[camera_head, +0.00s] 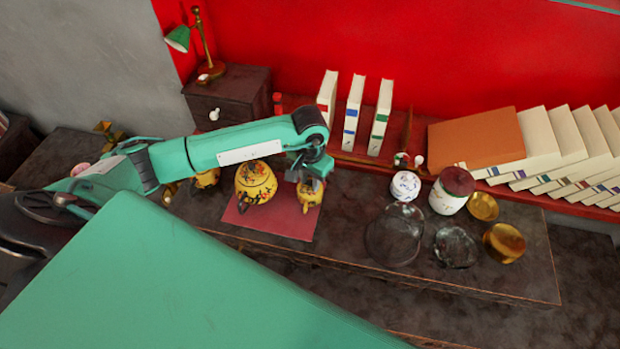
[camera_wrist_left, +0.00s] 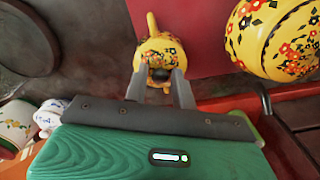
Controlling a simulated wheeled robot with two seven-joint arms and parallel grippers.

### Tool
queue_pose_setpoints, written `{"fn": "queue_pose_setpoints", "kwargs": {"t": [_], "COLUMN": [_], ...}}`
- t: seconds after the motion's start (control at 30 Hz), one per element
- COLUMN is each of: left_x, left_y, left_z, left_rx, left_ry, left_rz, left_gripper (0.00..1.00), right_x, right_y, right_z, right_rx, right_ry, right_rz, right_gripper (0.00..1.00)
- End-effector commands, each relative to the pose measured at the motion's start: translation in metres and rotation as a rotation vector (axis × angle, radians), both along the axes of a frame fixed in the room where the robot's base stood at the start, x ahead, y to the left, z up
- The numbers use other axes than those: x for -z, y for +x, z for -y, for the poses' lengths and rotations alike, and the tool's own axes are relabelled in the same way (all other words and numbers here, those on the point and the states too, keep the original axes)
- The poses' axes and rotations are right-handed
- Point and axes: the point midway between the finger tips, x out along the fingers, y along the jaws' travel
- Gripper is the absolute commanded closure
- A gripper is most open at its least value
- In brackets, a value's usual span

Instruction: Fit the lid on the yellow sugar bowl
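My left gripper (camera_head: 312,180) points down over a small yellow flowered pot (camera_head: 308,197) on the red mat (camera_head: 285,225). In the left wrist view the gripper (camera_wrist_left: 161,75) has its two fingers apart, on either side of a dark round spot on the small yellow pot (camera_wrist_left: 152,50). I cannot tell whether the fingers touch or hold anything, or whether a separate lid is there. A larger yellow flowered teapot (camera_head: 255,183) stands left of the small pot. Another small yellow pot (camera_head: 207,178) is farther left, partly hidden by my arm. My right gripper is not in view.
Right of the mat are a glass vessel (camera_head: 393,235), a white jar with a dark red lid (camera_head: 451,190), a small white-and-blue pot (camera_head: 405,186) and brass pieces (camera_head: 504,243). Books (camera_head: 353,115) stand behind on the red shelf. A wooden box (camera_head: 228,97) is at the back left.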

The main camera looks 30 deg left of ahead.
Motion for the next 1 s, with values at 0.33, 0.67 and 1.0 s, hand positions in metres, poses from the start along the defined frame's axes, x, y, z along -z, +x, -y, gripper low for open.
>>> {"fn": "queue_pose_setpoints", "kwargs": {"t": [0.33,0.67,1.0], "left_x": [0.0,-0.038,-0.107], "left_y": [0.0,0.002,0.001], "left_z": [0.0,-0.001,-0.001], "left_rx": [0.0,0.001,0.0], "left_ry": [0.0,0.0,0.0], "left_rz": [0.0,0.006,0.005], "left_gripper": [0.57,0.57,0.57], "right_x": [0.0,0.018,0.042], "right_y": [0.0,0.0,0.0], "right_z": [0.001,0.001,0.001], "right_rx": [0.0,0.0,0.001], "right_ry": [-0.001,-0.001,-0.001], "right_rz": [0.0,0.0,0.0], "right_gripper": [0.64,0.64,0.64]}}
